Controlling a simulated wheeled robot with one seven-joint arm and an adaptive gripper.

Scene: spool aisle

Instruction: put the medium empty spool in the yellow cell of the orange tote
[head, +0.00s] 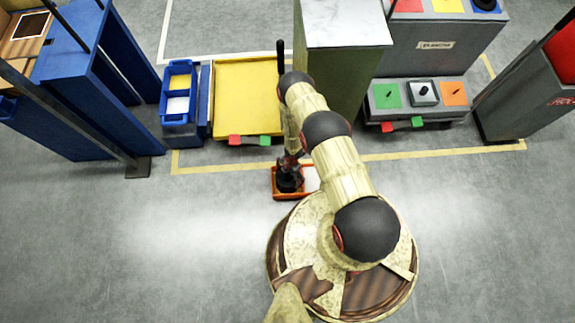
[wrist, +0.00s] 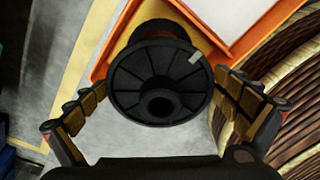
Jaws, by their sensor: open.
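A black spool (wrist: 160,85) with a ribbed round flange, a hollow hub and a small pale label stands in the wrist view between my fingers. It shows no wound material that I can make out. Its lower end is over or in a yellowish cell (wrist: 188,18) of the orange tote (wrist: 112,38); whether it rests on the floor of the cell is hidden. My gripper (wrist: 160,90) is open, with a finger on each side of the flange. In the head view the tote (head: 276,184) lies beside my base, with the dark spool (head: 289,180) in its left part.
The tote's white cell (head: 312,178) is right of the spool and looks empty. Behind stand a yellow-topped cart (head: 245,90), a blue bin (head: 178,95), a tall marble-topped cabinet (head: 345,25) and a grey unit with coloured pads (head: 420,95). Open floor lies at left.

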